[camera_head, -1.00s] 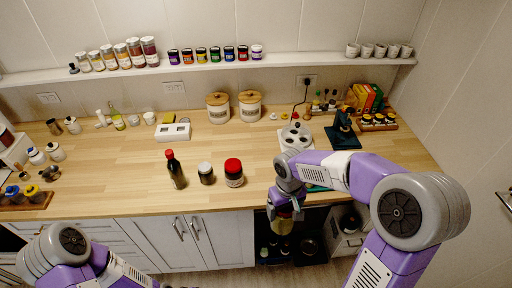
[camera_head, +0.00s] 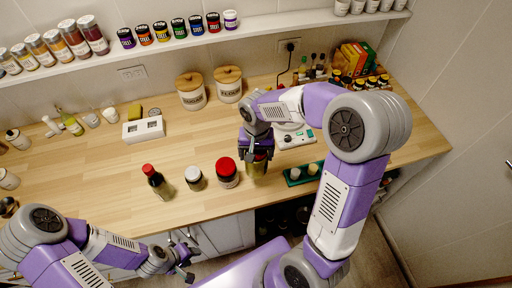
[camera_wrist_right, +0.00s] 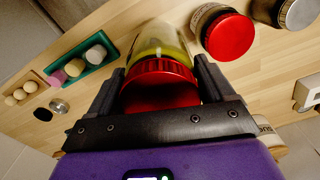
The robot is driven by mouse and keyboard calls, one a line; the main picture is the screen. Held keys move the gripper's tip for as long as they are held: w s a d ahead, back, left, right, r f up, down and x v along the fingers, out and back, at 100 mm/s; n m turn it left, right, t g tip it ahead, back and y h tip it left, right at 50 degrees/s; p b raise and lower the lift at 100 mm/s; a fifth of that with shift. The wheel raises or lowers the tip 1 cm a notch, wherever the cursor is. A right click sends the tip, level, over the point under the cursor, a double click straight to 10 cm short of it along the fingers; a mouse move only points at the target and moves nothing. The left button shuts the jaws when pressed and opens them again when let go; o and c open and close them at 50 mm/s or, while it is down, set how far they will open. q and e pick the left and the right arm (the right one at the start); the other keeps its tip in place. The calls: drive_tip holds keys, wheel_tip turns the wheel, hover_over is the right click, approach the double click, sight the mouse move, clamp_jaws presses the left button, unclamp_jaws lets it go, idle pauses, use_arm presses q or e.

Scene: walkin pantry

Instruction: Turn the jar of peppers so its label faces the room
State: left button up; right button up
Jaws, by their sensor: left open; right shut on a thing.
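My right gripper (camera_head: 257,152) is shut on a glass jar (camera_head: 258,170) with yellow-green contents, likely the jar of peppers. In the right wrist view its red lid (camera_wrist_right: 160,84) sits between the two fingers, with the glass body (camera_wrist_right: 162,40) beyond. The jar is at the wooden counter's front part; I cannot tell whether it touches the counter. No label on it can be made out. My left gripper (camera_head: 187,260) is open and empty, low in front of the cabinets.
A green tray (camera_head: 301,174) lies to the right. Canisters (camera_head: 191,91) stand behind.

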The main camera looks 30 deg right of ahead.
drive_tip(key=m, duration=0.3)
drive_tip(key=f+m, duration=0.1)
drive_tip(key=shift+w+d, duration=0.25)
drive_tip(key=shift+w, duration=0.15)
drive_tip(key=m, duration=0.2)
drive_tip(key=w+f+m, duration=0.1)
drive_tip(key=m, duration=0.3)
drive_tip(key=shift+w+d+f+m, duration=0.2)
drive_tip(key=shift+d+f+m, duration=0.2)
drive_tip(key=m, duration=0.2)
drive_tip(key=f+m, duration=0.1)
drive_tip(key=m, duration=0.1)
drive_tip(key=shift+w+d, duration=0.25)
drive_tip(key=shift+w, duration=0.1)
drive_tip(key=shift+w+d+f+m+b, duration=0.15)
drive_tip(key=shift+f+m+b, duration=0.2)
drive_tip(key=shift+f+m, duration=0.35)
drive_tip(key=shift+w+d+f+m+b, duration=0.15)
drive_tip(key=shift+f+m+b, duration=0.2)
drive_tip(key=shift+m, duration=0.7)
drive_tip(key=shift+w+d+f+m+b, duration=0.15)
drive_tip(key=shift+f+m+b, duration=0.15)
drive_tip(key=shift+f+m, duration=0.4)
drive_tip(key=shift+f+b, duration=0.45)
drive_tip(key=shift+b, duration=0.05)
drive_tip(key=o, duration=1.5)
drive_tip(key=shift+s+m, duration=0.1)
drive_tip(key=shift+m, duration=0.15)
drive_tip(key=shift+o, duration=0.2)
